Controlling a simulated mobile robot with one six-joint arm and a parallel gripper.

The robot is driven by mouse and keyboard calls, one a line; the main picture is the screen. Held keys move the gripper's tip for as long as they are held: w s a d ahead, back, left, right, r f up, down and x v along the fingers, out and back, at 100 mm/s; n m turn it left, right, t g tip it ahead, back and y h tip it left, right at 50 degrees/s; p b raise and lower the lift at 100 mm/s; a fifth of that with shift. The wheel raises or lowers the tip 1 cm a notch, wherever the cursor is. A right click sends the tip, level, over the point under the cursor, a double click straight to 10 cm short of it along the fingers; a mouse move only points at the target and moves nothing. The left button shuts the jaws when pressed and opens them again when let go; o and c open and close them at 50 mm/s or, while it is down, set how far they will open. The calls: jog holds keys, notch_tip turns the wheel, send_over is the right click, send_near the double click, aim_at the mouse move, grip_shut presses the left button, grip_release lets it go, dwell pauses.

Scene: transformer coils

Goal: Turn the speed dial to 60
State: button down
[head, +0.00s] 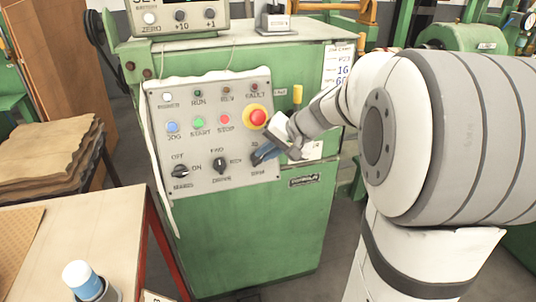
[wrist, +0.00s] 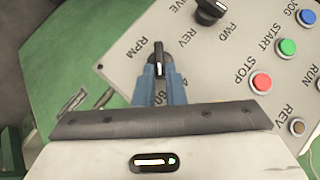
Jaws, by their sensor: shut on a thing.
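The speed dial (wrist: 158,56) is a black knob on the grey control panel (head: 215,95), beside the letters RPM in the wrist view. My gripper (wrist: 160,78) has two blue fingers, one on each side of the knob, and is shut on it. Part of a scale with a 60 shows between the fingers. A pale mark shows on the knob, but I cannot tell its exact reading. In the head view my gripper (head: 262,155) is at the panel's lower right and hides the dial.
A FWD/REV drive knob (head: 219,165) and an OFF/ON knob (head: 180,171) sit left of the dial. A red emergency button (head: 257,117) is just above my gripper.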

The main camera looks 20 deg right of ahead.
jog(key=shift+s+a+f, duration=0.1)
jog(key=shift+s+f, duration=0.05)
jog(key=shift+f, duration=0.25)
jog(key=c, duration=1.6)
grip_release()
jog(key=shift+o, duration=0.5)
jog(key=shift+w+a, duration=0.1)
jog(key=shift+w, duration=0.15)
jog(key=shift+r, duration=0.2)
jog(key=p+v, duration=0.1)
jog(key=v, duration=0.6)
jog(key=shift+s+d+r, duration=0.15)
jog(key=shift+s+d, duration=0.1)
jog(key=shift+d, duration=0.05)
